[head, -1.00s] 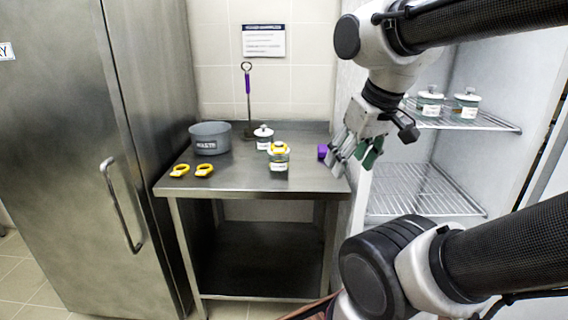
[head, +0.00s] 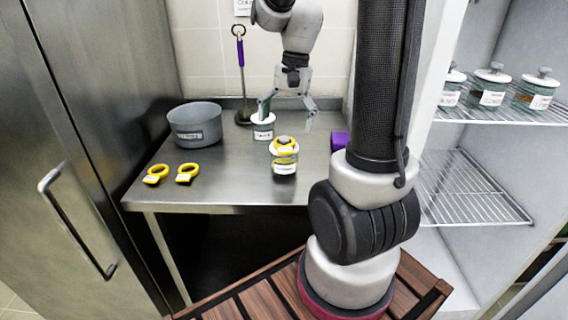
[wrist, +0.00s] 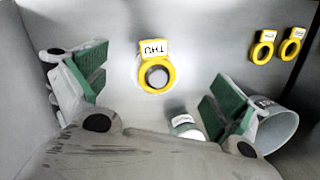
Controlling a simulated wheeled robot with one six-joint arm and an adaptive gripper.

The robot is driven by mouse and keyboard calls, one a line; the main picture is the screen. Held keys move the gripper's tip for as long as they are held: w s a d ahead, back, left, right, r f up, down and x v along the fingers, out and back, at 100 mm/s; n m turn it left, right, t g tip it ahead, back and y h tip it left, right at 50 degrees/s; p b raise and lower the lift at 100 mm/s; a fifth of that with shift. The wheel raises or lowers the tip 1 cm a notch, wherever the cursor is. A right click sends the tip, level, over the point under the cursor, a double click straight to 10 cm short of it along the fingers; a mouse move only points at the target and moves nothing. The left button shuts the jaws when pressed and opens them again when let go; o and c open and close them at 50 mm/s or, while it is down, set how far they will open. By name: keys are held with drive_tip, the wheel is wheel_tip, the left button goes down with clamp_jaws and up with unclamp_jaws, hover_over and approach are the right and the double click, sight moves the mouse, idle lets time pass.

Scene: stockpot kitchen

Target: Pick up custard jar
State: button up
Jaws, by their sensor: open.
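A jar with a yellow ring tag round its lid knob (head: 284,163) stands upright on the steel table; its label is too small to read in the head view. In the wrist view this jar (wrist: 157,76) lies between and beyond my fingers, its tag reading THU. A second, white-lidded jar (head: 263,127) stands behind it to the left, also in the wrist view (wrist: 186,126), partly hidden by a finger. I cannot tell which jar is custard. My gripper (head: 287,106) is open and empty above the back of the table, green pads showing in the wrist view (wrist: 158,92).
A grey pot (head: 195,125) and two loose yellow ring tags (head: 171,174) are at the table's left. A purple-handled tool (head: 241,75) stands at the back. A purple block (head: 340,140) lies at the right edge. Several jars stand on a wire shelf (head: 510,115) at right.

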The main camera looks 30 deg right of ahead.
sight(284, 136)
drive_tip(key=w+f+m, duration=0.1)
drive_tip(key=w+d+f+m, duration=0.1)
drive_tip(key=f, duration=0.1)
drive_tip(key=w+f+m+g, duration=0.1)
drive_tip(key=f, duration=0.1)
drive_tip(key=shift+d+y, duration=0.2)
drive_tip(key=shift+y, duration=0.2)
drive_tip(key=x, duration=0.8)
drive_tip(key=shift+s+d, duration=0.2)
drive_tip(key=c, duration=1.4)
